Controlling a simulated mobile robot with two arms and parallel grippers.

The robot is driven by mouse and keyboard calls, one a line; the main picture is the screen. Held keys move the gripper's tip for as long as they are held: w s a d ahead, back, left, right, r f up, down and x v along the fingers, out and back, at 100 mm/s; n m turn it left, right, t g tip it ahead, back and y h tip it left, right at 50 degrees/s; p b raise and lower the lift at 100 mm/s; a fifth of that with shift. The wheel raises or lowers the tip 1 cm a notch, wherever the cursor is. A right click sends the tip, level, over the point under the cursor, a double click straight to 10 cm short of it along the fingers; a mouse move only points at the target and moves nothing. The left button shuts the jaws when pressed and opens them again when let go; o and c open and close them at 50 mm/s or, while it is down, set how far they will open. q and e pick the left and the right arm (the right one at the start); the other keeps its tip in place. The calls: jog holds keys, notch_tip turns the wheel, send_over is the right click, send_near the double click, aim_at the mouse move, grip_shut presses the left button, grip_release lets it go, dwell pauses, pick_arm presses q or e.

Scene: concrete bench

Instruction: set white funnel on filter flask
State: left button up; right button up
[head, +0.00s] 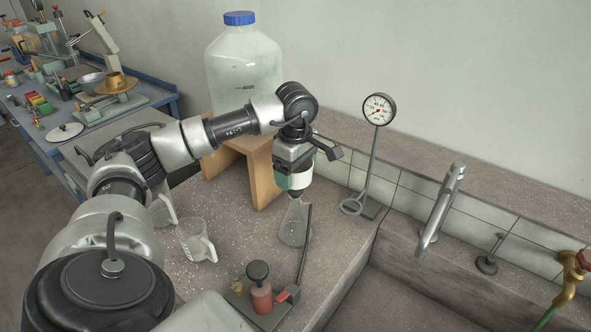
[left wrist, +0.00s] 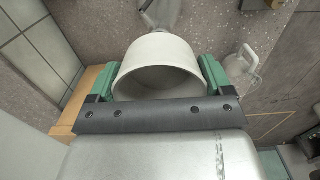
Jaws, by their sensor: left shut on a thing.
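My left gripper (head: 295,181) is shut on the white funnel (head: 300,179), with green fingers on either side of it. The funnel's wide round mouth (left wrist: 157,82) fills the middle of the left wrist view, and its stem is hidden. The clear conical filter flask (head: 295,226) stands upright on the bench directly below the gripper in the head view. The funnel's lower part meets the flask's neck in the picture; I cannot tell whether they touch. My right gripper is not in view.
A thin dark rod on a stand (head: 304,245) rises close to the flask's right. A wooden stand (head: 262,172) bears a large jug (head: 243,68). A gauge (head: 378,109) stands behind right, by the sink.

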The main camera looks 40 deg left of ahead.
pick_arm(q)
jog(key=shift+f+b, duration=0.3)
jog(key=shift+f, duration=0.1)
dwell(0.4)
jog(key=o, duration=0.9)
jog(key=shift+c, duration=0.2)
jog(key=shift+r, duration=0.15)
notch_tip(320, 180, up, 11)
jog(key=shift+f, duration=0.2)
